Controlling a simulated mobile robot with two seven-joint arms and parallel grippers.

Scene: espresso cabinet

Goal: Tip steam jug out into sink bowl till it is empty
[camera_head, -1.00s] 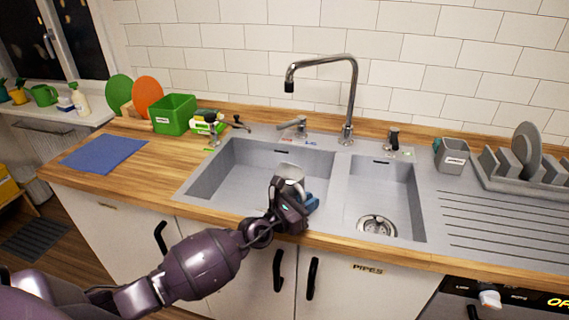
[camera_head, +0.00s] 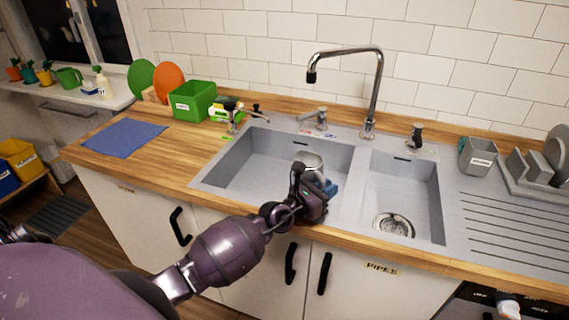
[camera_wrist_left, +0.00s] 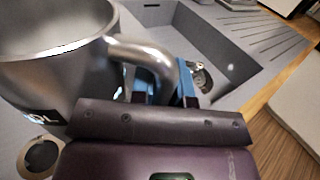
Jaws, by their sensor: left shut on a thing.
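The steam jug (camera_head: 312,160) is a shiny metal jug held over the large left sink bowl (camera_head: 238,172), near its front right side. My left gripper (camera_head: 322,194) is shut on the jug's handle. In the left wrist view the jug (camera_wrist_left: 55,75) fills the left side, with its curved handle running to the gripper (camera_wrist_left: 160,95). Its mouth shows from above and it looks roughly upright. Part of the bare inner wall shows; its bottom is hidden, so I cannot tell what is inside. No pouring stream shows. My right gripper is not in view.
A tall tap (camera_head: 372,95) stands behind the sink. A smaller bowl with a drain (camera_head: 394,225) is at the right, then a ribbed drainboard (camera_head: 505,225). A grey holder (camera_head: 478,156), green box (camera_head: 194,101) and blue cloth (camera_head: 124,138) stand clear of the jug.

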